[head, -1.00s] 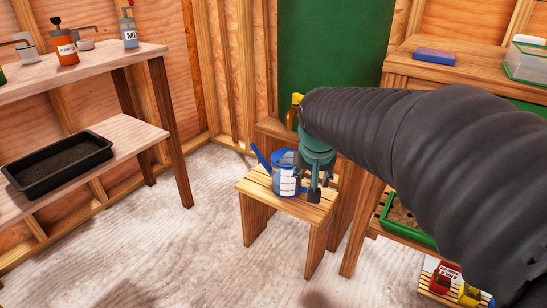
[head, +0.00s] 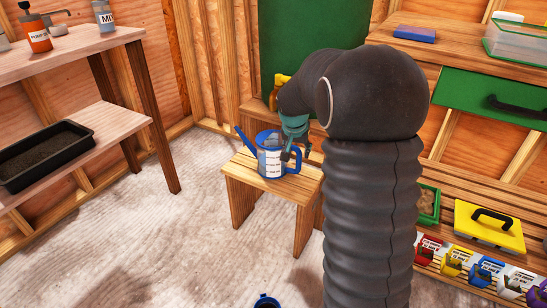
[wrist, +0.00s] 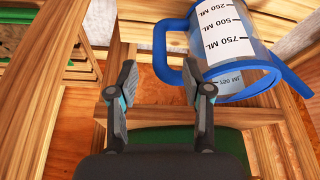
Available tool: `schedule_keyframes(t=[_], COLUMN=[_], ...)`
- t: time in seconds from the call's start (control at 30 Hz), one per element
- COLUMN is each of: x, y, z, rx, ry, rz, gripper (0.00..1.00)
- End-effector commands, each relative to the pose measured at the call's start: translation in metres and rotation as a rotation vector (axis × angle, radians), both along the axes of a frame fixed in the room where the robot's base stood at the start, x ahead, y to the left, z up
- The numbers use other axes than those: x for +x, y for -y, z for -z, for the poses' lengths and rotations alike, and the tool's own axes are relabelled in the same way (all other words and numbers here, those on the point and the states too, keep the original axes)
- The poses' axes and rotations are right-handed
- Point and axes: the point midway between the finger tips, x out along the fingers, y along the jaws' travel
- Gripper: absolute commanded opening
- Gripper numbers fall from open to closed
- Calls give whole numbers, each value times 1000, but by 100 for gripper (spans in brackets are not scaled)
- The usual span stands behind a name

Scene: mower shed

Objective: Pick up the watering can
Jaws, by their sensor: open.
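The blue watering can (head: 270,158) stands upright on a small wooden stool (head: 243,178), its spout pointing up to the left. It has a white label with volume marks and a clear body with blue trim. In the wrist view the can (wrist: 232,50) is at the upper right, with its blue handle (wrist: 166,58) toward my fingers. My gripper (head: 291,156) is at the right side of the can. In the wrist view my gripper (wrist: 168,78) is open, its two fingers apart with the handle's lower end near the right finger. Contact cannot be told.
A workbench (head: 80,53) with bottles and a black soil tray (head: 45,160) stands left. Another blue object (head: 266,300) shows at the bottom edge. The floor left of the stool is clear.

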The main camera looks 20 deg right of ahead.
Motion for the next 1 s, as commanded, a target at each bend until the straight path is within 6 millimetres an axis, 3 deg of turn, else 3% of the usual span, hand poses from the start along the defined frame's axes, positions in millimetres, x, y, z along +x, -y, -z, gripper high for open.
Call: schedule_keyframes(t=[0.1, 0.43, 0.7, 1.0], x=[5, 11, 22, 25], y=[3, 8, 16, 17], z=[15, 32, 67, 73], rx=[-1, 0, 1, 0], ry=[-2, -1, -2, 1], rz=[-1, -1, 1, 0], gripper=[50, 50, 50, 50])
